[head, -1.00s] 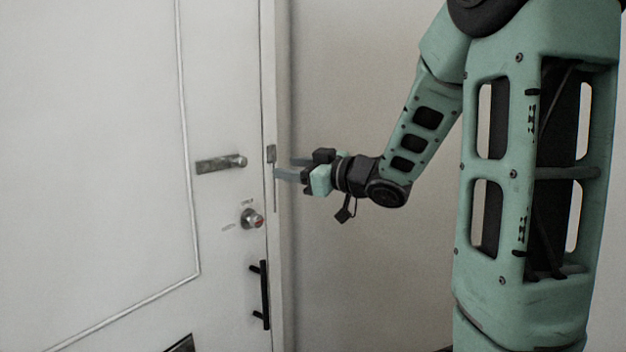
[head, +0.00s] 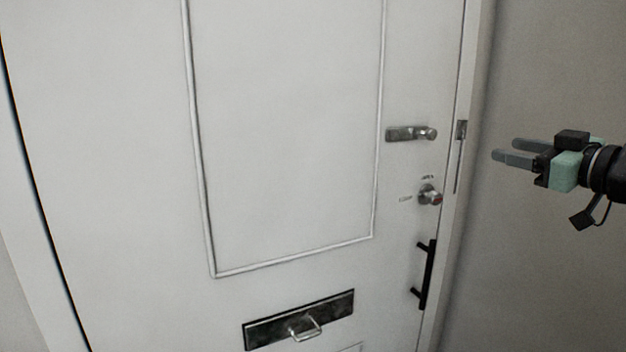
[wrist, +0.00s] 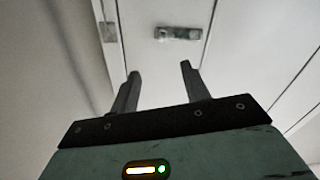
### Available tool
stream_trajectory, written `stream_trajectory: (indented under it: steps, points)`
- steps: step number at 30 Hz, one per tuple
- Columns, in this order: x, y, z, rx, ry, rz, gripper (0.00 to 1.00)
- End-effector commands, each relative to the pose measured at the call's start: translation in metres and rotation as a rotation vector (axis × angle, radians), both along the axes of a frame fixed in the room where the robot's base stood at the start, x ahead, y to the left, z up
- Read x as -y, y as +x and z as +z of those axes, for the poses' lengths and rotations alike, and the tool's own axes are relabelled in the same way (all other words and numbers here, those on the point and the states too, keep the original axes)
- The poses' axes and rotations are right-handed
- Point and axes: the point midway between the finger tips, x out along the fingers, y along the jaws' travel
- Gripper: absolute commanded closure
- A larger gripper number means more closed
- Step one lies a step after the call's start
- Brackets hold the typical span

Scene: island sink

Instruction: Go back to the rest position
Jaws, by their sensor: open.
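My gripper (head: 503,152) is at the right of the head view, its two grey fingers pointing left toward the door's edge. The fingers are apart with nothing between them. The wrist view shows the same two fingers of my gripper (wrist: 160,75) spread and empty, with the door beyond. The fingers touch nothing that I can see. Most of my arm is outside the head view.
A white door (head: 290,130) fills the head view. It carries a lever latch (head: 410,133), a round lock knob (head: 430,195), a black pull handle (head: 425,274) and a letter slot (head: 300,320). A plain wall (head: 555,260) is to the right.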

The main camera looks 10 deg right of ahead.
Motion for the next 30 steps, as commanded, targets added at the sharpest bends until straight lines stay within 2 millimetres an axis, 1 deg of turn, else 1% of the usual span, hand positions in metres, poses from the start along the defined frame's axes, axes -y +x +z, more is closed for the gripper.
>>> stream_trajectory:
  steps: [2, 4, 5, 8, 9, 11, 12, 14, 15, 17, 18, 20, 21, 23, 24, 26, 27, 30]
  points:
    - [-0.002, 0.003, -0.001, -0.005, 0.000, -0.001, 0.54]
    - [-0.010, 0.013, -0.007, -0.030, -0.002, -0.011, 0.54]
    - [-0.015, 0.019, -0.011, -0.047, -0.002, -0.018, 0.54]
    - [-0.043, 0.043, -0.032, -0.137, -0.005, -0.048, 0.54]
    - [-0.058, 0.052, -0.043, -0.188, -0.007, -0.059, 0.54]
    - [-0.084, 0.061, -0.062, -0.277, -0.012, -0.074, 0.54]
    - [-0.103, 0.064, -0.076, -0.342, -0.019, -0.077, 0.54]
    - [-0.133, 0.062, -0.098, -0.447, -0.032, -0.076, 0.54]
    - [-0.153, 0.057, -0.113, -0.521, -0.043, -0.071, 0.54]
    - [-0.185, 0.043, -0.136, -0.640, -0.067, -0.055, 0.54]
    - [-0.207, 0.029, -0.151, -0.724, -0.087, -0.041, 0.54]
    - [-0.236, 0.004, -0.172, -0.849, -0.124, -0.013, 0.54]
    - [-0.254, -0.015, -0.184, -0.930, -0.152, 0.009, 0.54]
    - [-0.278, -0.047, -0.199, -1.047, -0.198, 0.046, 0.54]
    - [-0.292, -0.069, -0.207, -1.120, -0.231, 0.072, 0.54]
    - [-0.308, -0.101, -0.217, -1.222, -0.277, 0.109, 0.54]
    - [-0.316, -0.120, -0.222, -1.281, -0.308, 0.131, 0.54]
    - [-0.329, -0.161, -0.228, -1.397, -0.371, 0.178, 0.54]
